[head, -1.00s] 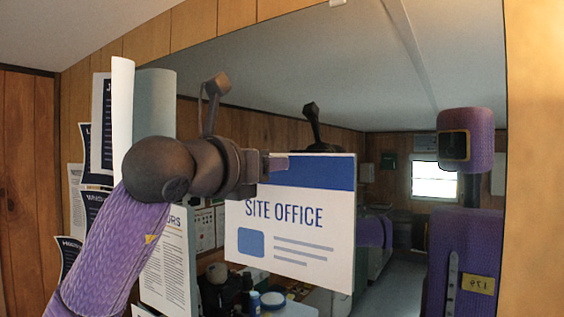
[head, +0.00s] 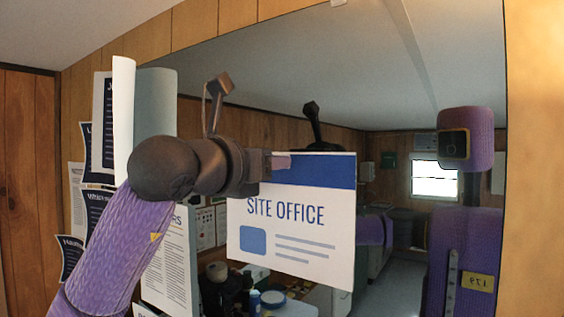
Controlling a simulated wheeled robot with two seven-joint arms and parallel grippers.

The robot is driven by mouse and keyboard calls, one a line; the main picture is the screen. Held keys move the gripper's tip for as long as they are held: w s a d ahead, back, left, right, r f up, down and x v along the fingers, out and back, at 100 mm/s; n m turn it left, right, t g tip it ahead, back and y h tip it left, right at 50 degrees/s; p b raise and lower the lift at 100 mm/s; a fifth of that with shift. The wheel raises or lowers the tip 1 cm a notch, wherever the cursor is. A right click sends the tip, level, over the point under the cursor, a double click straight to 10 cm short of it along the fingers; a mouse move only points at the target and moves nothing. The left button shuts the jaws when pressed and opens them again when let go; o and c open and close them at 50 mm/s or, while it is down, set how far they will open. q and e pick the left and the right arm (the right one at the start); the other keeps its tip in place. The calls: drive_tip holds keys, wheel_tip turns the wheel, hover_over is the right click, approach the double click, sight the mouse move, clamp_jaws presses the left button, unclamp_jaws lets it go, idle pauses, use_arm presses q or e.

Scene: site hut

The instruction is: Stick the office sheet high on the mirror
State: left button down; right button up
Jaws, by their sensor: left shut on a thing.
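The office sheet (head: 296,245) is white with a blue band on top and the words "SITE OFFICE". It hangs upright in front of the mirror (head: 300,75), in the middle of the head view. My left gripper (head: 279,162) is shut on the sheet at its upper left corner. The gripper's far side and the sheet's back are hidden, and I cannot tell whether the sheet touches the glass. The upper part of the mirror above the sheet is bare. My right gripper is not in view.
Several papers (head: 103,125) are on the wooden wall at left, with a curled white sheet (head: 123,120) sticking out beside the mirror's left edge. The mirror reflects the hut's room, a bright window (head: 434,180) and my own body at right.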

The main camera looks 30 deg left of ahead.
use_arm(q)
drive_tip(key=shift+c, duration=1.7)
unclamp_jaws()
drive_tip(key=shift+w+f, duration=0.1)
drive_tip(key=shift+w, duration=0.1)
drive_tip(key=shift+s, duration=0.15)
